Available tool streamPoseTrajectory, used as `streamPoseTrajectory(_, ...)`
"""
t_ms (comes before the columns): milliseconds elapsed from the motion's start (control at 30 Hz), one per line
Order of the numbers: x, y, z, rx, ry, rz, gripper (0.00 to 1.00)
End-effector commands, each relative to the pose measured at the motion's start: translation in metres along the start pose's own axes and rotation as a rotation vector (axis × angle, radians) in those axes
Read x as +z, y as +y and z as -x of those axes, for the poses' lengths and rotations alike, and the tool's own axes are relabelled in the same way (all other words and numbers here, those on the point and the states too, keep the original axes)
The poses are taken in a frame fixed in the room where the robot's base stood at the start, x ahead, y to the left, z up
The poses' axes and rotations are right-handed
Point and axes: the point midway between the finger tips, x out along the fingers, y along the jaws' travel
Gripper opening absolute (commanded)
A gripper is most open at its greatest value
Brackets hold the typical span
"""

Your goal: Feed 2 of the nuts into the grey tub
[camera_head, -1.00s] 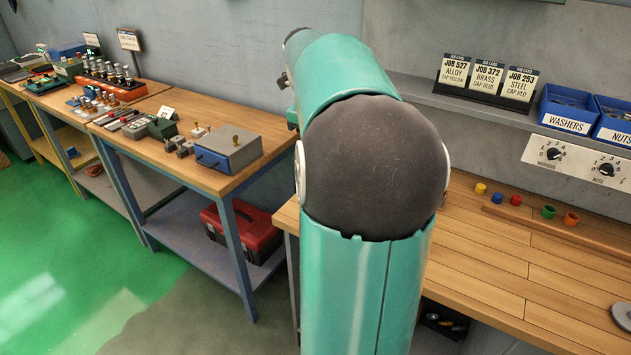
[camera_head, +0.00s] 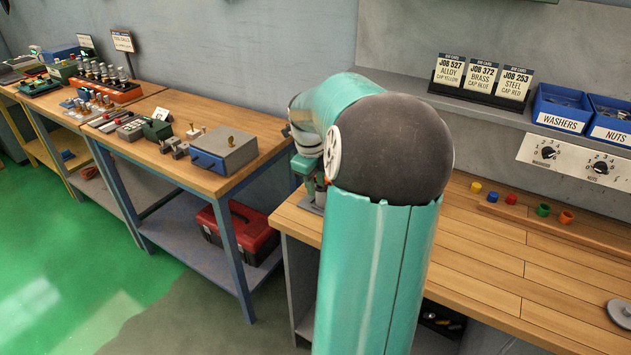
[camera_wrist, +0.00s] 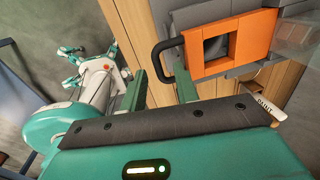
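The blue bin labelled NUTS (camera_head: 609,133) stands on the shelf at the right edge of the head view; I cannot make out single nuts. A panel (camera_head: 536,150) with two numbered dials is below it; the right dial (camera_head: 601,168) appears labelled for nuts. I cannot pick out the grey tub in either view. In the wrist view, my gripper (camera_wrist: 161,91) is open, with its two green fingers apart. An orange-framed grey unit (camera_wrist: 245,45) with a black handle (camera_wrist: 160,60) is beyond the fingertips. The handle shows between the fingers' ends; I cannot tell whether they touch it.
A blue WASHERS bin (camera_head: 561,110) and job cards (camera_head: 482,78) share the shelf. Small coloured caps lie by a wooden strip (camera_head: 560,229) on the wooden bench (camera_head: 470,265). A side table (camera_head: 185,180) holds a grey-blue box (camera_head: 224,151). My arm blocks the bench's left part.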

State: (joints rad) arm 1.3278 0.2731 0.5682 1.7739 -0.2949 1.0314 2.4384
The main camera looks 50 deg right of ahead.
Motion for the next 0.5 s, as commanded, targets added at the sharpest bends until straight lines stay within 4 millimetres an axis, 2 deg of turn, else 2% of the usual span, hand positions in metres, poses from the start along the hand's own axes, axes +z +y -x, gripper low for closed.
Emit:
streamPoseTrajectory(67,0.0,0.0,0.0002,0.0,0.0,0.0,0.29)
streamPoseTrajectory(200,0.0,-0.0001,0.0004,0.0,0.0,0.0,0.01)
streamPoseTrajectory(500,0.0007,-0.0039,-0.0001,0.001,-0.001,-0.001,0.0)
